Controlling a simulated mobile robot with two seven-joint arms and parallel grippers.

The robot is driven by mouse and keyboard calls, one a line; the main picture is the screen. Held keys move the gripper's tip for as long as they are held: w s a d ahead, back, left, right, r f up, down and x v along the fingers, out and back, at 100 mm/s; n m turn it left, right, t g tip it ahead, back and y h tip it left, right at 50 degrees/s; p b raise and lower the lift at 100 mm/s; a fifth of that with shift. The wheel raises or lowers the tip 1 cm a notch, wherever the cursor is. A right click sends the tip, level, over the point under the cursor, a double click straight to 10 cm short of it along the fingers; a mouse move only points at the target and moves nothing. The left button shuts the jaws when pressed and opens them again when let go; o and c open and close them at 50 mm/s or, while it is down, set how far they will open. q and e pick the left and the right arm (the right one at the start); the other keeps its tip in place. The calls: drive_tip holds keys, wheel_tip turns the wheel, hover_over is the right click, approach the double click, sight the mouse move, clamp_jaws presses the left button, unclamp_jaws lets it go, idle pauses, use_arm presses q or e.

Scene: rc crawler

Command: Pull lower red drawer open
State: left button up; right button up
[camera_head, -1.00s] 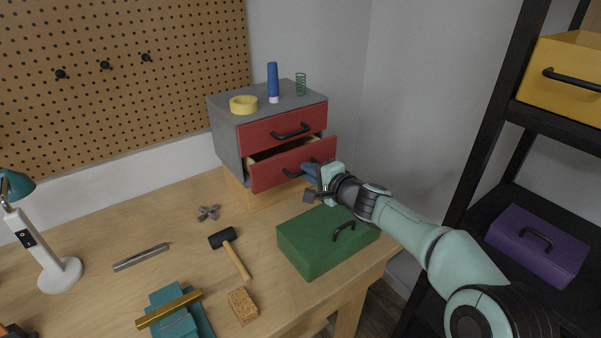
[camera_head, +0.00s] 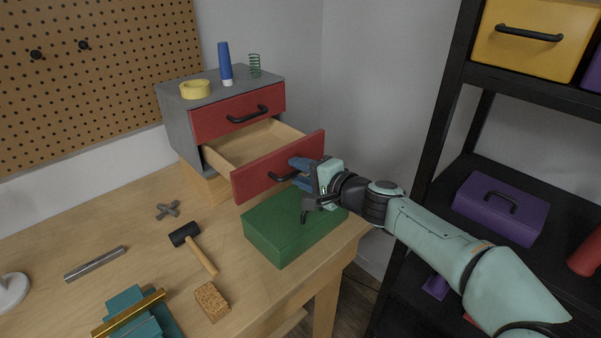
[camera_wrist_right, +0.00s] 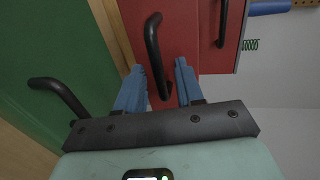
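The lower red drawer (camera_head: 252,181) of the grey cabinet (camera_head: 178,124) stands well open, its bare wooden inside showing. Its black handle (camera_head: 281,177) is on the front; in the wrist view the handle (camera_wrist_right: 152,40) runs down between my fingers. My right gripper (camera_head: 294,172) is at the right end of this handle. Its two blue fingers are apart, one on each side of the handle, with visible gaps; it also shows in the wrist view (camera_wrist_right: 158,68). My left gripper is not in view.
The upper red drawer (camera_head: 212,120) is closed. A green box (camera_head: 279,232) with a handle sits just below the open drawer and my gripper. A hammer (camera_head: 196,247), a sponge-like block (camera_head: 212,301) and a metal bar (camera_head: 95,263) lie on the table. A black shelf (camera_head: 447,105) stands at right.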

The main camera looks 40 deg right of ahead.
drive_tip(key=v, duration=1.3)
drive_tip(key=shift+s+p, duration=0.2)
drive_tip(key=shift+p, duration=0.2)
drive_tip(key=shift+d, duration=0.1)
